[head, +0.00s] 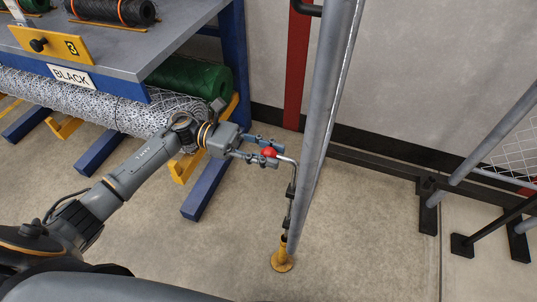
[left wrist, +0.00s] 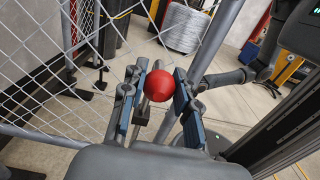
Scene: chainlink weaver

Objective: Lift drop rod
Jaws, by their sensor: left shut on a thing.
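My left gripper (head: 261,152) is shut on the red ball knob (head: 269,152) at the top of the drop rod (head: 290,205). The rod is a thin metal bar, bent over at the top, running down beside the grey gate post (head: 324,120) through dark brackets. Below it a yellow floor socket (head: 282,262) stands on the concrete; whether the rod's tip is inside it is unclear. In the left wrist view the red knob (left wrist: 159,85) sits between the two fingers of the left gripper (left wrist: 158,92). My right gripper is not visible in the head view.
A workbench (head: 150,50) with blue legs stands at the left. Under it lie a rolled wire mesh (head: 90,98) and a green roll (head: 190,77). A fence frame with black feet (head: 462,245) stands at the right. The floor between is clear.

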